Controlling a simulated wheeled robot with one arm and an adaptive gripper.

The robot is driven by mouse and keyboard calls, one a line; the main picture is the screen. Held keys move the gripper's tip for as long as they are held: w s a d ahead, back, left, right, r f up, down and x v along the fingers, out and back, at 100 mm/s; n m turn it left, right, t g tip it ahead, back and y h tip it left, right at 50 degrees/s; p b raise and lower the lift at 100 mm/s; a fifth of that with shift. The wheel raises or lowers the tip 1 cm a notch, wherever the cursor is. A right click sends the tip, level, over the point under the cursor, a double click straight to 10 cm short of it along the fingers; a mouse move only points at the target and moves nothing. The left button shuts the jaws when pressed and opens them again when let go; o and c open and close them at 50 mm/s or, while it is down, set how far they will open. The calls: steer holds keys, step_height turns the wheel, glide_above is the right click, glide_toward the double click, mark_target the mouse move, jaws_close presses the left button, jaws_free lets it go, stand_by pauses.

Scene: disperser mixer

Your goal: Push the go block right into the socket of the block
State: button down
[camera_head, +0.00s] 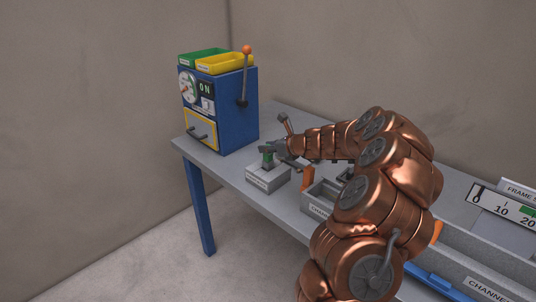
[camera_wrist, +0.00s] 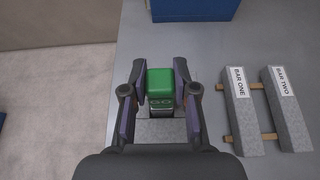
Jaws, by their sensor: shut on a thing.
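The go block (camera_wrist: 160,86) is green and marked "GO"; it stands upright between my fingers in the wrist view. It also shows as a small green top in the head view (camera_head: 267,156). My gripper (camera_wrist: 160,100) is shut on the go block. The grey socket block (camera_head: 268,178) lies directly below my gripper (camera_head: 272,150) on the table; part of its top shows in the wrist view (camera_wrist: 158,128). The socket opening is hidden by the go block and my fingers, so I cannot tell how deep the go block sits.
A blue machine (camera_head: 232,110) with an orange-knobbed lever (camera_head: 245,75) and green and yellow trays stands at the table's left end. Bar one (camera_wrist: 240,108) and bar two (camera_wrist: 290,108) lie right of my gripper in the wrist view. A grey channel box (camera_head: 318,203) stands right of the socket block.

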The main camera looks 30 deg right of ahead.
steer(key=shift+f, duration=1.2)
steer(key=shift+f, duration=0.1)
steer(key=c, duration=0.9)
jaws_free()
steer(key=b+v, duration=0.1)
steer(key=v, duration=1.1)
steer(key=shift+b, duration=0.3)
